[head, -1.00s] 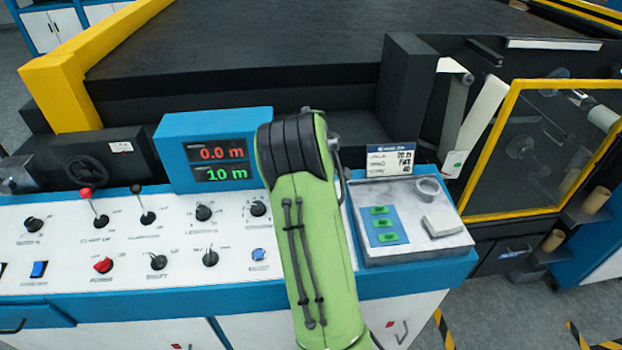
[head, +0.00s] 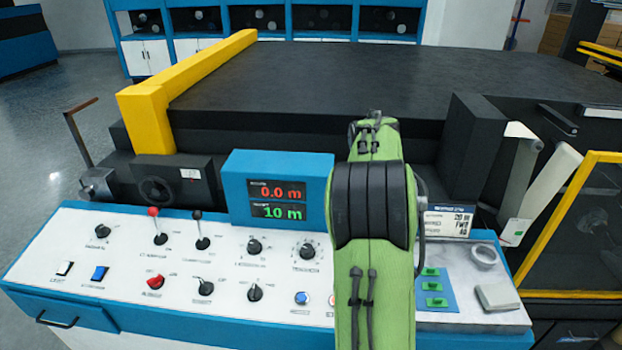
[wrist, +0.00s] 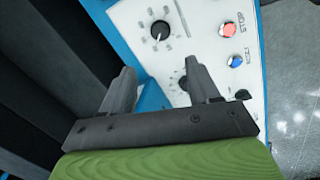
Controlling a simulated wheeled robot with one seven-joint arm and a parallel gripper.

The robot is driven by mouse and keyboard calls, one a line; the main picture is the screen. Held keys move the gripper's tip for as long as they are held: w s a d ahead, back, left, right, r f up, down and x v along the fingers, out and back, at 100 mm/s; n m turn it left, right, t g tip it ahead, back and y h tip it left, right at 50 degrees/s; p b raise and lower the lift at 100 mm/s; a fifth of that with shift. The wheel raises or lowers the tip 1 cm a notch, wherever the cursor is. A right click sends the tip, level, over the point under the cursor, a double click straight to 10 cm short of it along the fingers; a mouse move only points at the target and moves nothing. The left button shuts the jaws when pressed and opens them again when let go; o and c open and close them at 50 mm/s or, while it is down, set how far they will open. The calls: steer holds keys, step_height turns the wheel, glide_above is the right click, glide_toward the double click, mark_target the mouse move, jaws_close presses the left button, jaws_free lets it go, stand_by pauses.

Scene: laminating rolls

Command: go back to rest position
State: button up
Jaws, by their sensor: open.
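My gripper (wrist: 160,83) shows in the wrist view with its two grey fingers apart and nothing between them. It is above the white control panel (wrist: 205,50), and I cannot tell how high. In the head view my green arm stands in front of the panel (head: 130,235) and hides part of its right side. The gripper itself does not show in the head view. In the wrist view a dial (wrist: 160,30), a red stop button (wrist: 228,29) and a blue reset button (wrist: 235,61) lie beyond the fingers.
A blue display box (head: 275,165) reads 0.0 m and 10 m, close to my arm's left. Two levers, one with a red knob (head: 153,211), stand up from the panel. A yellow-framed guard (head: 560,215) is at the right. Open floor (head: 60,120) lies to the left.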

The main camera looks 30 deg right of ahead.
steer(key=shift+a, duration=0.1)
steer(key=s+a+r+m+t+y, duration=0.1)
steer(key=s+a+r+m, duration=0.15)
steer(key=a, duration=0.55)
steer(key=s+a+r+m+t, duration=0.15)
steer(key=a+r, duration=0.25)
steer(key=a, duration=0.5)
steer(key=s+a+f+m+t, duration=0.2)
steer(key=s+a, duration=0.9)
steer(key=s, duration=0.3)
steer(key=shift+a+f+y, duration=0.2)
steer(key=shift+a+y, duration=0.2)
